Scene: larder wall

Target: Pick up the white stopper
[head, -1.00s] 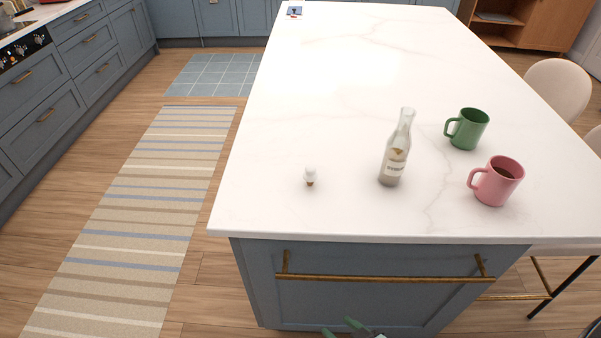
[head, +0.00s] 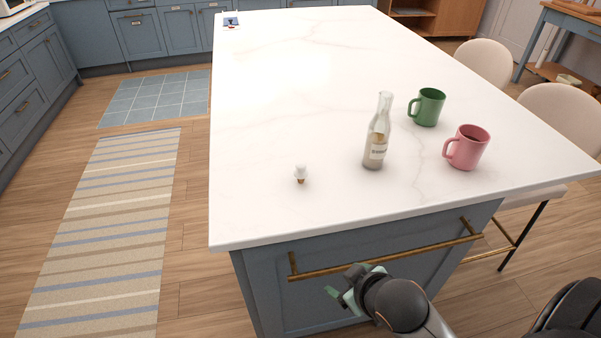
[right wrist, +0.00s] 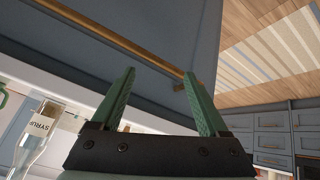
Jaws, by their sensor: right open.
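The white stopper (head: 300,173) stands on the white marble island top (head: 270,110), near its front left part. It has a white head and a small brown lower end. My right gripper (head: 338,296) is in front of the island's blue front, below the top's edge, and well short of the stopper. In the right wrist view, its two green fingers (right wrist: 160,100) are spread apart with nothing between them. The stopper does not show in the right wrist view. My left gripper is not in view.
A clear glass bottle (head: 377,135) stands right of the stopper, with a green mug (head: 427,107) and a pink mug (head: 466,148) farther right. A brass handle (head: 385,257) runs along the island's front near my right gripper. The top left of the stopper is clear.

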